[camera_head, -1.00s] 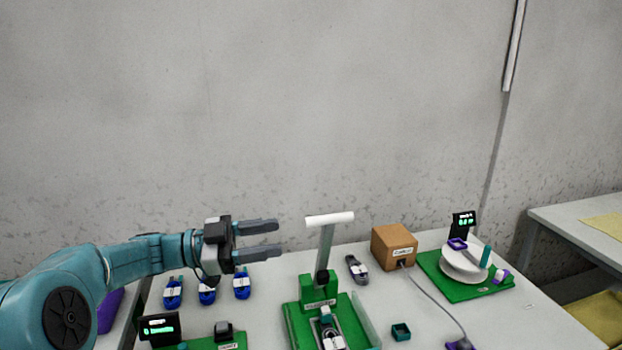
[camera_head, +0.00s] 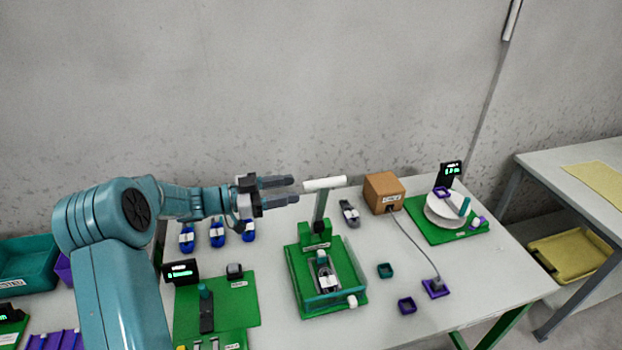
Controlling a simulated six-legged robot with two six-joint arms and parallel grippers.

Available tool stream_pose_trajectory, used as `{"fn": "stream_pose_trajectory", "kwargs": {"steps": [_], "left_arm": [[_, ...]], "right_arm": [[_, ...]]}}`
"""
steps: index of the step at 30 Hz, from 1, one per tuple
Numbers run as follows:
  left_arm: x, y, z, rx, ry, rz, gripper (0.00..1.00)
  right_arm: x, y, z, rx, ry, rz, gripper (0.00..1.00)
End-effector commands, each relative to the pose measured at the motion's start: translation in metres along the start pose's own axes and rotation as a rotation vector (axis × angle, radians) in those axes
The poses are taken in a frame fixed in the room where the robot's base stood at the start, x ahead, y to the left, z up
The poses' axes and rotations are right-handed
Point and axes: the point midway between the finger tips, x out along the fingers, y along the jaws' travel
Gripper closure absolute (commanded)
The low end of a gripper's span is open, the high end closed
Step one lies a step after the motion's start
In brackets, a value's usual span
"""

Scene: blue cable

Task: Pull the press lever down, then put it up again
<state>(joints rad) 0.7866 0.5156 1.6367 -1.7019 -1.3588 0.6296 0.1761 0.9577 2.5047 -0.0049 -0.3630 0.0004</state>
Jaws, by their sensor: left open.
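The press (camera_head: 316,236) stands on a green base plate (camera_head: 349,281) in the middle of the table. Its grey lever (camera_head: 319,206) points up, with a white crossbar handle (camera_head: 324,184) at the top. A small dark and white part (camera_head: 324,275) sits in the press base. My left gripper (camera_head: 297,190) is open, its two dark fingers pointing right. Its tips are just left of the handle; I cannot tell if they touch it. Nothing shows between the fingers. My right gripper is not in view.
A cardboard box (camera_head: 384,193) and a green board with a white turntable (camera_head: 447,210) are to the right. Several blue-white parts (camera_head: 217,233) stand below my left forearm. Another green board (camera_head: 240,303) lies front left.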

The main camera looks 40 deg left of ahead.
Motion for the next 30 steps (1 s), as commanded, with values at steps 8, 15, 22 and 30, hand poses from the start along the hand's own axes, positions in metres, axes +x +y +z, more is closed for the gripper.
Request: {"fn": "stream_pose_trajectory", "kwargs": {"steps": [8,15,22,30], "left_arm": [[0.052,0.0,-0.002,0.001,0.0,0.002,0.52],[0.064,0.0,0.0,0.001,0.0,0.0,0.52],[0.064,0.0,0.0,0.001,0.0,0.0,0.61],[0.064,0.0,0.0,0.001,0.0,0.0,1.0]], "right_arm": [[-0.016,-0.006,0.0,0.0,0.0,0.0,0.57],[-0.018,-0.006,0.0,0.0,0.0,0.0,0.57],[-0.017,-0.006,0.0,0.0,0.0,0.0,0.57],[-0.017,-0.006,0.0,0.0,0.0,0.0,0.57]]}}
